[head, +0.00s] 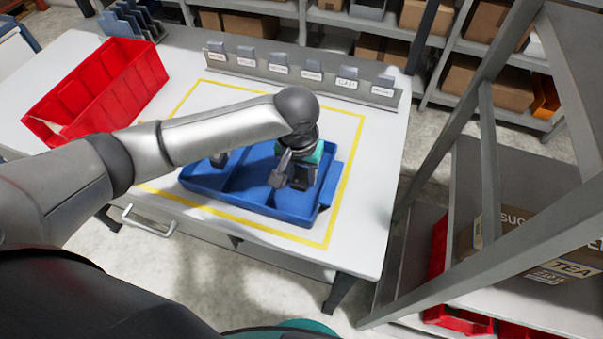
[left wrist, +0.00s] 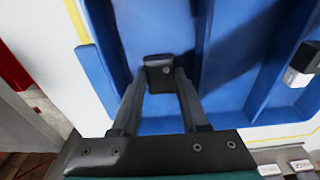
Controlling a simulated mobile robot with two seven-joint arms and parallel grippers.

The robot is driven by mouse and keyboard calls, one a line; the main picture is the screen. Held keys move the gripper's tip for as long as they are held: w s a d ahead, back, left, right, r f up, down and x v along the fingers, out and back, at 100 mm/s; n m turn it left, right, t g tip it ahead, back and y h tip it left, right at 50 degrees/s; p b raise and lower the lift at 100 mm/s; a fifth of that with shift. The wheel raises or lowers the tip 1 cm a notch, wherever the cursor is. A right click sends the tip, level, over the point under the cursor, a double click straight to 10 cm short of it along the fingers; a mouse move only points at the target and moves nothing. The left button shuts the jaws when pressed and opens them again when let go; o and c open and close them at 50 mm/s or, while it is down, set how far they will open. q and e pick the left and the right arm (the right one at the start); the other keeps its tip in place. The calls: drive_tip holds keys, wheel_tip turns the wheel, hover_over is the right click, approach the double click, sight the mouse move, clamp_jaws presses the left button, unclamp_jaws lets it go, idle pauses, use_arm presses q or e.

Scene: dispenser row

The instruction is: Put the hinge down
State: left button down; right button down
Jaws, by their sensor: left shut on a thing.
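The hinge (left wrist: 158,68) is a small dark grey piece with a round hole, held between the fingertips of my left gripper (left wrist: 160,82) in the left wrist view. In the head view my left gripper (head: 280,174) points down over the right part of the blue tray (head: 199,184); the hinge cannot be made out clearly there. The tray has raised dividers and lies on the white table. Whether the hinge touches the tray floor, I cannot tell. My right gripper is not in view.
A dark and silver part (left wrist: 301,62) is in another section of the tray. A yellow outline (head: 347,165) surrounds the tray. A red bin (head: 112,88) stands at the left, and a labelled grey dispenser row (head: 300,76) at the back. A metal rack (head: 488,150) stands right of the table.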

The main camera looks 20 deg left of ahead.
sight(299, 184)
use_arm(q)
drive_tip(key=shift+f, duration=0.1)
drive_tip(key=shift+c, duration=2.1)
unclamp_jaws()
wheel_tip(299, 184, up, 12)
drive_tip(key=s+p, duration=0.1)
drive_tip(key=p, duration=0.1)
drive_tip(key=shift+s+p, duration=0.2)
drive_tip(key=shift+p, duration=0.1)
